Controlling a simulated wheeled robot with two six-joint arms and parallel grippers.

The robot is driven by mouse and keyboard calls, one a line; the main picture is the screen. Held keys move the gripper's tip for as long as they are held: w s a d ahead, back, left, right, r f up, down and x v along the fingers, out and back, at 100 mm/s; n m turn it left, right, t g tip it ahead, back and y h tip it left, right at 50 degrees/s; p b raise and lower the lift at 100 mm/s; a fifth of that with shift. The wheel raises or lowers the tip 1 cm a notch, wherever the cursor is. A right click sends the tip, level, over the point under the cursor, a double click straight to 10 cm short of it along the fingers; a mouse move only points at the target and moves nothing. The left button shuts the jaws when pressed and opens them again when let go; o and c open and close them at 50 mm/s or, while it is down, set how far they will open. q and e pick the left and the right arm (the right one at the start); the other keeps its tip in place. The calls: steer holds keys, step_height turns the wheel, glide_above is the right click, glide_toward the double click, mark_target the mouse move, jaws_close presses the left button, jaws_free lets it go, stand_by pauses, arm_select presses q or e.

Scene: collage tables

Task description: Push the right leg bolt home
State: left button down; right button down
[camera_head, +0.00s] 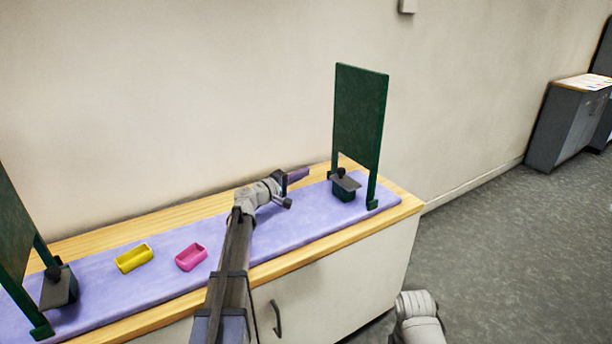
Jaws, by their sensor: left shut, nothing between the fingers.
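A dark green panel (358,118) stands upright on legs at the right end of the lilac mat (300,222). A small dark fitting with a round knob (344,182) sits low between its legs; it may be the right leg bolt, but how far in it sits I cannot tell. My left gripper (298,175) is shut and empty, to the left of this fitting and apart from it, pointing right over the back of the mat. My right arm shows only as a grey link at the bottom; its gripper is out of view.
A second green panel (12,228) with a similar dark fitting (58,286) stands at the left end. A yellow tray (134,257) and a pink tray (191,257) lie on the mat. The wall is close behind the wooden counter (399,209).

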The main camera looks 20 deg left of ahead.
mark_target(342, 172)
arm_select(q)
steer(key=w+d, duration=0.5)
steer(key=d, duration=0.2)
steer(key=shift+w+f, duration=0.2)
steer(key=shift+w, duration=0.15)
steer(key=s+d, duration=0.2)
steer(key=d, duration=0.1)
steer(key=shift+s+d, duration=0.2)
steer(key=shift+s, duration=0.15)
steer(key=shift+a, duration=0.1)
steer(key=shift+w, duration=0.1)
